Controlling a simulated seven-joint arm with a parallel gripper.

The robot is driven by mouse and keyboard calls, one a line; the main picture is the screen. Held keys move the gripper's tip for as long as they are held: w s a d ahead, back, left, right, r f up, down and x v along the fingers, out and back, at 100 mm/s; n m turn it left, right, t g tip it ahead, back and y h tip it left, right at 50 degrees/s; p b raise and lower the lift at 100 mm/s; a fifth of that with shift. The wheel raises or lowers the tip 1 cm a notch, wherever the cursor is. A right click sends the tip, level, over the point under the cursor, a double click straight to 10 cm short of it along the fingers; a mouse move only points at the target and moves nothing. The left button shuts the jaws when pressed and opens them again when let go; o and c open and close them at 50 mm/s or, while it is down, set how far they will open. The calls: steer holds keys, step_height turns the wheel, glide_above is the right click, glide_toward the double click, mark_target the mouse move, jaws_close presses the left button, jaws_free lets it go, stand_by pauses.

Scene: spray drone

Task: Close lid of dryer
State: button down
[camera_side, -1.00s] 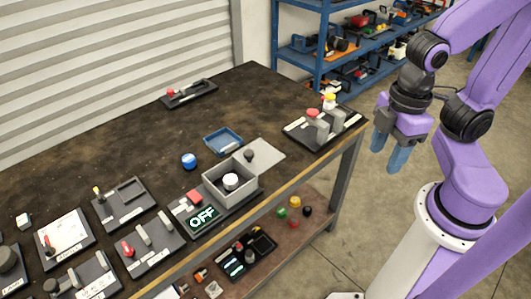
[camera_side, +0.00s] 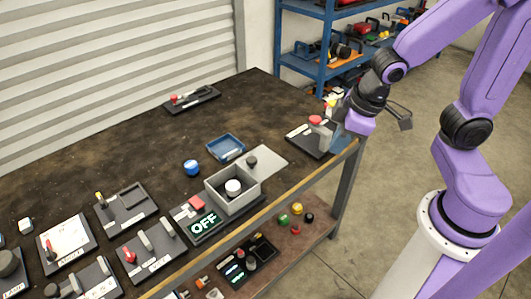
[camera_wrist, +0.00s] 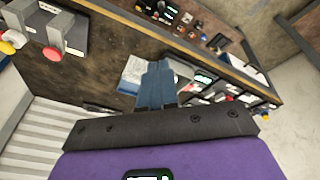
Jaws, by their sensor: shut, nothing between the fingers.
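The dryer (camera_side: 228,196) is a grey open-topped box on a dark base near the front edge of the bench, with a white round item inside. Its base carries a red button (camera_side: 196,203) and a display (camera_side: 205,224) reading OFF. The lid (camera_side: 262,161), a flat grey plate with a dark knob (camera_side: 251,160), is swung open to the box's right. My gripper (camera_wrist: 157,66) is shut and empty. In the side view it is at the bench's right end, right of the lid and apart from it. In the wrist view its blue fingers partly cover the dryer area.
A dark panel with red- and yellow-topped posts (camera_side: 315,121) stands close to my gripper at the bench's right end. Several switch panels fill the left side.

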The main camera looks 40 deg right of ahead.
steer(key=w+d+f+m+t, duration=0.2)
steer(key=w+f+m, duration=0.15)
steer(key=w, duration=0.55)
steer(key=m+y, duration=0.4)
steer(key=m, duration=0.2)
glide_toward(266, 165)
steer(key=shift+n+t, duration=0.25)
steer(key=shift+t, duration=0.15)
steer(key=w+f, duration=0.3)
steer(key=shift+w+d, duration=0.1)
steer(key=a, duration=0.1)
steer(key=w+a, duration=0.1)
steer(key=a, duration=0.1)
steer(key=shift+f, duration=0.2)
steer(key=shift+w+a, duration=0.1)
steer(key=shift+a, duration=0.45)
steer(key=shift+a, duration=0.1)
steer(key=a, duration=1.1)
steer(key=shift+a, duration=0.3)
